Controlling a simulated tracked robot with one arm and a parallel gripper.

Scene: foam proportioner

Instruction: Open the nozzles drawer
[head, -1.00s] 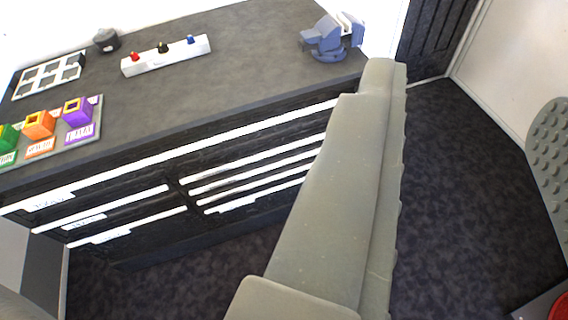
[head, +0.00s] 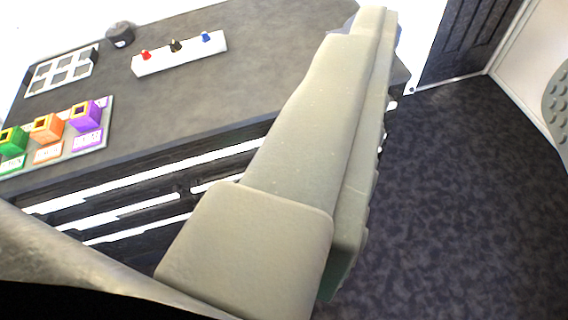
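The dark workbench (head: 225,65) has black drawer fronts with long white strips along them. On the left part of its front, an upper white strip (head: 150,177), a middle strip (head: 120,213) and a lower strip (head: 140,228) show. No drawer stands visibly pulled out. I cannot read any label, so I cannot tell which drawer is the nozzles drawer. My pale grey-green arm crosses the middle of the view and hides most of the right-hand drawer fronts. My gripper's fingers do not show.
On the bench top are a white grid tray (head: 62,70), a dark round object (head: 121,33), a white block with coloured knobs (head: 180,53) and a board with green, orange and purple boxes (head: 88,114). Dark carpet (head: 450,200) lies clear at right, before a dark door (head: 470,40).

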